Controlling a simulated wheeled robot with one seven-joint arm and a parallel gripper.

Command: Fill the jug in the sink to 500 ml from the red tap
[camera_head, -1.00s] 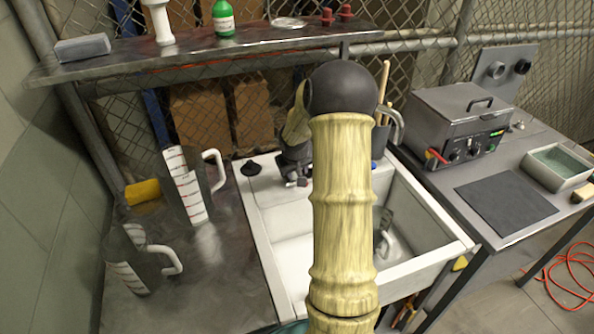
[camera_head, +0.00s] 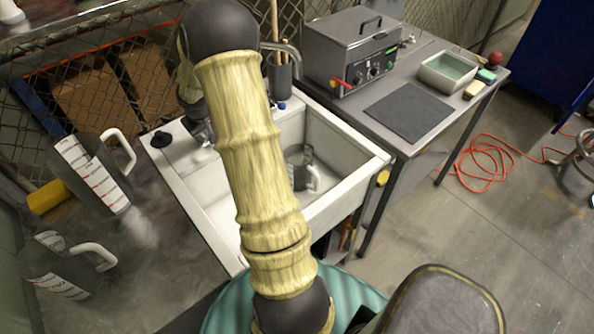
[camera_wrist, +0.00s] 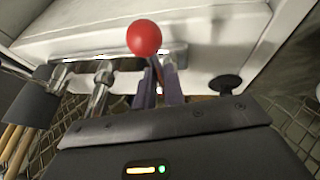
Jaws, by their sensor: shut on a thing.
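The jug (camera_head: 298,160) stands in the white sink (camera_head: 340,146) in the head view, partly behind my arm. Its white handle faces right; its water level and scale cannot be read. In the wrist view, a round red knob (camera_wrist: 144,38), seemingly of the red tap, is just beyond my fingertips. My gripper (camera_wrist: 158,80) has its two fingers close together around a thin dark reddish part below the knob, seemingly the tap's lever. Whether water runs cannot be seen.
Two more measuring jugs (camera_head: 92,172) and (camera_head: 52,268) stand on the counter at left, near a yellow roll (camera_head: 48,197). A black plug (camera_head: 160,139) lies on the sink's rim. A grey bath unit (camera_head: 350,50) stands on the right table. An orange cable (camera_head: 490,152) lies on the floor.

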